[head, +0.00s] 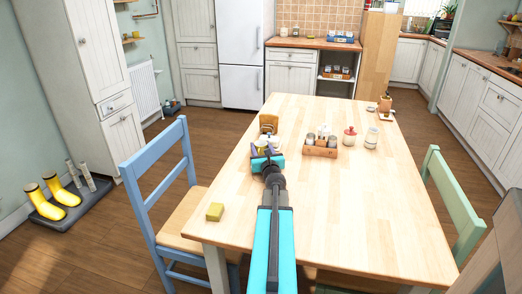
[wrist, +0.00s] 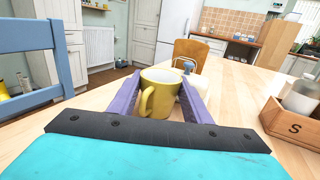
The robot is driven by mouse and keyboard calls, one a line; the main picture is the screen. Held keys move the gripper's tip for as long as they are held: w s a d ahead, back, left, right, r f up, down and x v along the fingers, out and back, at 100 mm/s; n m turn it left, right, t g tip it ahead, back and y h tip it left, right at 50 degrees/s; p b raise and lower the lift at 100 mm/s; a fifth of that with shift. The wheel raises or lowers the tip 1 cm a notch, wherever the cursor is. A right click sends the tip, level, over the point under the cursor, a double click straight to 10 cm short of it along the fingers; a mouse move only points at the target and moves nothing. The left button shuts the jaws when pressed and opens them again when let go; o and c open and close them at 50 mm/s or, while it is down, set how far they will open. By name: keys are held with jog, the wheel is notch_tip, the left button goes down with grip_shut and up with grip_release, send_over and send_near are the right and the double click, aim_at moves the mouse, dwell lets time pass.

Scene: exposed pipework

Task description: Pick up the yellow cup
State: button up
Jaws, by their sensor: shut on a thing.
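The yellow cup (wrist: 158,98) is upright between the two purple fingers of my gripper (wrist: 157,92) in the wrist view. Its handle faces the camera, towards the lower left, and its pale inside shows at the top. My gripper is shut on the cup, one finger on each side. In the head view my gripper (head: 266,152) is over the left part of the wooden table (head: 330,220), and only a bit of the cup shows there. I cannot tell whether the cup's base touches the table.
A brown wooden item (head: 268,122) stands just beyond the cup. A wooden caddy (head: 320,150) with jars is to the right, then a red-lidded pot (head: 350,137) and a glass jar (head: 371,138).

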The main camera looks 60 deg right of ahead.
jog(key=shift+r, duration=0.15)
jog(key=shift+r+p, duration=0.6)
jog(key=shift+r, duration=0.9)
jog(key=shift+s+a+r, duration=0.2)
jog(key=shift+s+r, duration=0.05)
jog(key=s+a, duration=0.1)
jog(key=s, duration=0.1)
jog(key=s+a, duration=0.1)
jog(key=s, duration=0.1)
jog(key=s+a, duration=0.2)
jog(key=shift+s+r, duration=0.1)
jog(key=shift+r, duration=0.15)
jog(key=shift+s+r+p, duration=0.15)
jog(key=shift+p, duration=0.95)
jog(key=p, duration=0.5)
jog(key=shift+s+a, duration=0.25)
jog(key=shift+s, duration=0.05)
jog(key=p, duration=0.3)
jog(key=shift+s+a+r+p, duration=0.1)
jog(key=shift+s+a+p, duration=0.2)
jog(key=shift+s, duration=0.1)
